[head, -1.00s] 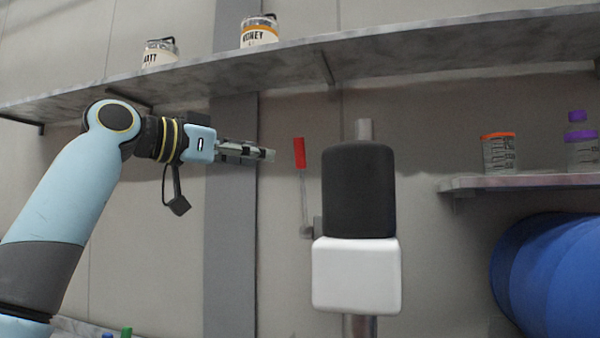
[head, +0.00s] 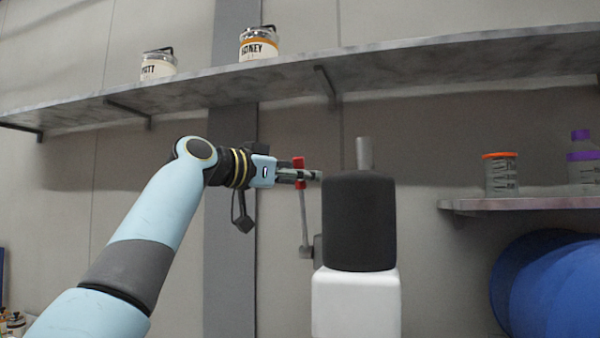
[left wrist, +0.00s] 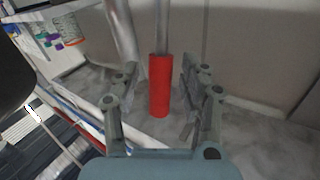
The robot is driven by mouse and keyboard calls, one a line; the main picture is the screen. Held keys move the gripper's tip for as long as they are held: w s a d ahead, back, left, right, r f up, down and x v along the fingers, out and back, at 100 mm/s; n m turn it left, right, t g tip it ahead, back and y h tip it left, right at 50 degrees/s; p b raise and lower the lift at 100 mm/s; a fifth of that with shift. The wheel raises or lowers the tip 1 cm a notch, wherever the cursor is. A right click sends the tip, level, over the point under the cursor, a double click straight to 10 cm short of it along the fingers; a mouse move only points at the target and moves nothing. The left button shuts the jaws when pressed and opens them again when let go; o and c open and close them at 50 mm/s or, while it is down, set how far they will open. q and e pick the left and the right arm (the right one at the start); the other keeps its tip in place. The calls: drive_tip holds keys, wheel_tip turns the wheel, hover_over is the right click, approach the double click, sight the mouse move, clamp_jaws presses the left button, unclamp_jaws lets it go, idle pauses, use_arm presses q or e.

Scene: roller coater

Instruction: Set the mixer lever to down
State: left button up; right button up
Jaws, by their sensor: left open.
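The mixer lever is a thin metal rod with a red handle (head: 299,163) at its top, pointing up beside the mixer's black and white body (head: 358,222). In the left wrist view the red handle (left wrist: 159,86) stands between the two fingers of my left gripper (left wrist: 155,95), with gaps showing on both sides. In the head view my left gripper (head: 300,175) is level with the handle and overlaps it. It is open. My right gripper is in neither view.
A long shelf (head: 400,68) crosses above my left arm and holds two labelled jars (head: 258,44). A smaller shelf (head: 520,206) with containers is at the right, above a blue drum (head: 550,285). Bare wall lies left of the lever.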

use_arm(q)
clamp_jaws()
idle(0.3)
drive_tip(key=shift+s+f+b, duration=0.1)
drive_tip(key=shift+f+b, duration=0.15)
drive_tip(key=shift+b, duration=0.25)
drive_tip(key=s+a+f+m+t+h+b, duration=0.1)
drive_tip(key=s+f+m+h+b, duration=0.4)
drive_tip(key=b, duration=2)
drive_tip(key=shift+s+a+f+t, duration=0.15)
drive_tip(key=shift+s+t, duration=0.65)
drive_tip(key=shift+s, duration=0.6)
drive_tip(key=c, duration=0.9)
unclamp_jaws()
